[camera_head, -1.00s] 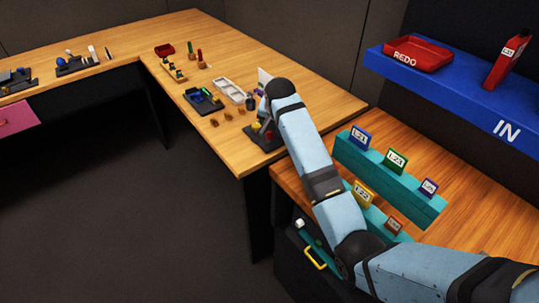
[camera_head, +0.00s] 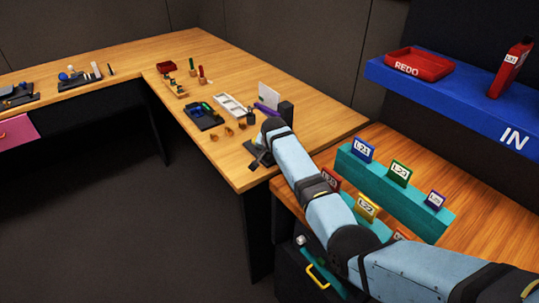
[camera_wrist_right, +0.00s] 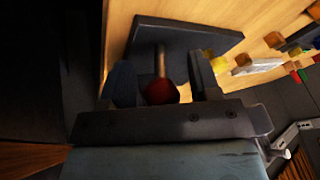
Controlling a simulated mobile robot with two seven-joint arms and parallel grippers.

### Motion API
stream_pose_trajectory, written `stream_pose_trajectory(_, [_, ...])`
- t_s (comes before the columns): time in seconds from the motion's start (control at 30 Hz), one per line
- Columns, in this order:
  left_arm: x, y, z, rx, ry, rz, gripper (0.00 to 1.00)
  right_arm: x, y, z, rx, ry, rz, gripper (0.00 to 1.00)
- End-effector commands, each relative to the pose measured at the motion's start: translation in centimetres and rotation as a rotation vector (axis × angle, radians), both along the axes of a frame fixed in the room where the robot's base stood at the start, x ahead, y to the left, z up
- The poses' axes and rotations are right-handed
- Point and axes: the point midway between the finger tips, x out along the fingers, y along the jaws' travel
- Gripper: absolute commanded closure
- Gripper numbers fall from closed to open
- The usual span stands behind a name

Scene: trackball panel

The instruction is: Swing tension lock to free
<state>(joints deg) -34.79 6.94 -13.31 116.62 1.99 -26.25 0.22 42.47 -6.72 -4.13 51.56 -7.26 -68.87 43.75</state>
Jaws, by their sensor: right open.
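The dark trackball panel (camera_head: 250,146) lies near the front edge of the wooden table, mostly hidden behind my right arm. In the right wrist view its dark plate (camera_wrist_right: 190,40) fills the upper middle. A short lever with a metal stem (camera_wrist_right: 161,62) and a dark red knob (camera_wrist_right: 160,92) stands between my right fingers; I cannot tell whether it is the tension lock. My right gripper (camera_wrist_right: 163,80) is open, one finger on each side of the knob, with no clear contact visible. My left gripper is out of view.
A purple piece (camera_head: 266,109), a dark block (camera_head: 286,112) and a white card (camera_head: 268,93) stand behind the panel. A grey tray (camera_head: 230,105), a dark blue tray (camera_head: 201,116) and small wooden pieces (camera_head: 228,132) lie to the left. A teal label rack (camera_head: 385,182) is at right.

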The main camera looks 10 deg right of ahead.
Motion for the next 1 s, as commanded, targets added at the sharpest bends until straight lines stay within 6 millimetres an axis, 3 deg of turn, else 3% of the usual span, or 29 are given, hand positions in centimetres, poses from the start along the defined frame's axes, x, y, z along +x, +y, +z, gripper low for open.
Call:
stream_pose_trajectory(0.37, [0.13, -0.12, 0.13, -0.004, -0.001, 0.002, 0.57, 0.23, -0.02, -0.44, 0.0, -0.001, 0.0, 0.45])
stream_pose_trajectory(0.6, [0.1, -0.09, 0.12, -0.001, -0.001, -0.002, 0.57, 0.22, -0.04, -0.44, 0.0, 0.0, 0.0, 1.0])
stream_pose_trajectory(1.0, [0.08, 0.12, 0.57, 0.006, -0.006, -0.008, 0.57, 0.58, 0.08, -0.2, -0.023, 0.059, 0.0, 1.0])
